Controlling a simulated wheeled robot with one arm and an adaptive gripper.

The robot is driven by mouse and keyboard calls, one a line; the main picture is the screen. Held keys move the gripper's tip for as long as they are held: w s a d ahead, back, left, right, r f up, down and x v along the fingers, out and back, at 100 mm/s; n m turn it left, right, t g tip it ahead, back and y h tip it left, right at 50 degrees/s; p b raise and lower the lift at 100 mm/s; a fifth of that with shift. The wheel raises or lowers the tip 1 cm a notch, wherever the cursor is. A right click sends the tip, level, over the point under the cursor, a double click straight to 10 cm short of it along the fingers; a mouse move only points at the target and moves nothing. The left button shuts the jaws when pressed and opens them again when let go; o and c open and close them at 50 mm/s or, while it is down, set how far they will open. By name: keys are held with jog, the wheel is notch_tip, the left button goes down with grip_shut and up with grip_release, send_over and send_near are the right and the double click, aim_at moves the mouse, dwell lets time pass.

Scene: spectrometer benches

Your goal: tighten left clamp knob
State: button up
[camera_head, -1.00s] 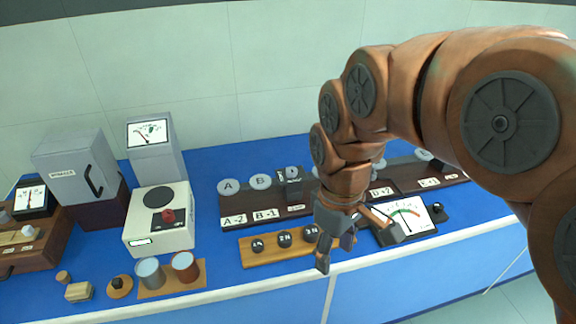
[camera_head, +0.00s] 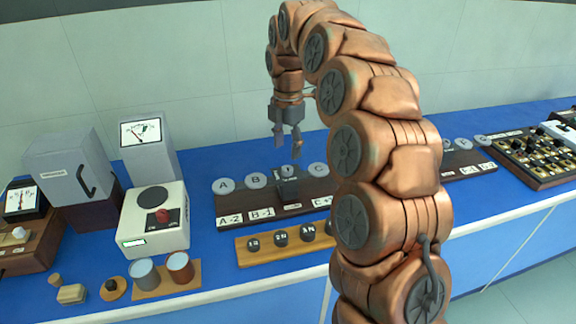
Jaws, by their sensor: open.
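A dark clamp block (camera_head: 288,188) stands on the long dark rack with lettered discs, between discs B and C. A small grey knob with a dark mark (camera_head: 288,170) sits on its top; I take this as the left clamp knob. My gripper (camera_head: 288,147) hangs above it, pointing down, with its two fingers apart and nothing between them. The fingertips look a little above or behind the knob; the exact gap cannot be told. My arm hides the middle of the rack and any clamp there.
A wooden strip (camera_head: 243,252) with black knobs lies in front of the rack. A black panel (camera_head: 530,160) with many knobs is far right.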

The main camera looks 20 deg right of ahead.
aim_at(288, 168)
jog(key=shift+w+d+f+n, duration=0.2)
jog(key=shift+w+n, duration=0.1)
jog(key=shift+w, duration=0.15)
jog(key=shift+w+d+f+n, duration=0.1)
jog(key=shift+w+f+n, duration=0.15)
jog(key=shift+w, duration=0.25)
jog(key=shift+w+d+f+n, duration=0.1)
jog(key=shift+w+f+n, duration=0.05)
jog(key=shift+w+n, duration=0.25)
jog(key=shift+f+p, duration=0.8)
jog(key=shift+f, duration=3)
grip_shut()
